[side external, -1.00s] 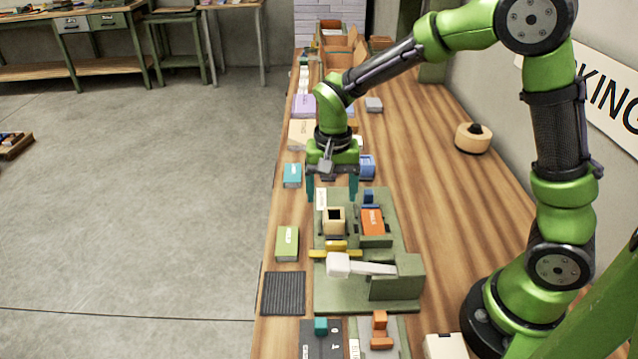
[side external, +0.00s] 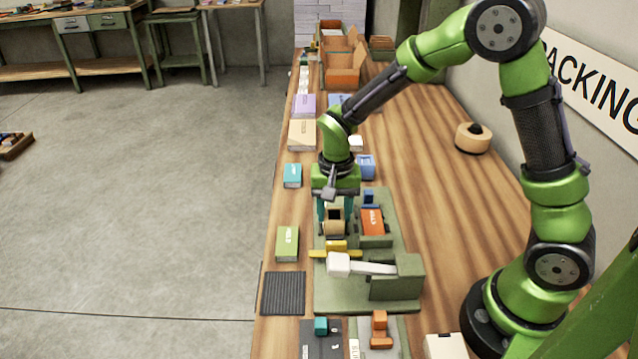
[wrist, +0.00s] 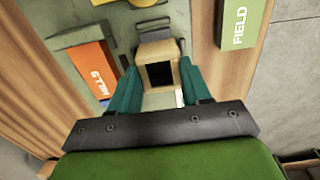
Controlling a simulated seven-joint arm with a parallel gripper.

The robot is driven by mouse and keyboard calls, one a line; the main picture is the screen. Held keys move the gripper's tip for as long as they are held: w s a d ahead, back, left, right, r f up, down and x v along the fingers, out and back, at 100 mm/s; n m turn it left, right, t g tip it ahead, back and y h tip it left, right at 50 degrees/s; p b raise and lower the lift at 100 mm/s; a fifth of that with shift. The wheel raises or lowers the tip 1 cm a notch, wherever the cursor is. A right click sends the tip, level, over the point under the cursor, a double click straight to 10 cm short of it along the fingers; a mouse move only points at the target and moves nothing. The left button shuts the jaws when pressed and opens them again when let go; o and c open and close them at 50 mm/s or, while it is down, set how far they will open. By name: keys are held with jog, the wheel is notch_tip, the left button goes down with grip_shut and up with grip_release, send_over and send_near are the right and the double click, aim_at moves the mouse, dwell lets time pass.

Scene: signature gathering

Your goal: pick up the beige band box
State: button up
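The beige band box (side external: 334,228), a small block with a dark square top, sits on the green fixture (side external: 335,297). It also shows in the wrist view (wrist: 157,50), between my two teal fingers. My gripper (side external: 335,212) points down over it, with one finger on each side. In the wrist view my gripper (wrist: 160,78) has its fingertips against the box's two sides, and it looks shut on the box. The box appears still low in its place, and its base is partly hidden.
An orange box (side external: 371,222) sits in the fixture right beside the beige one. A yellow part (side external: 336,248) and a white lever (side external: 360,267) lie in front. A green box (side external: 287,244) and a black ridged mat (side external: 284,293) lie left. The table's right side has bare wood.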

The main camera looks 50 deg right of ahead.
jog(key=c, duration=0.5)
jog(key=shift+r, duration=0.1)
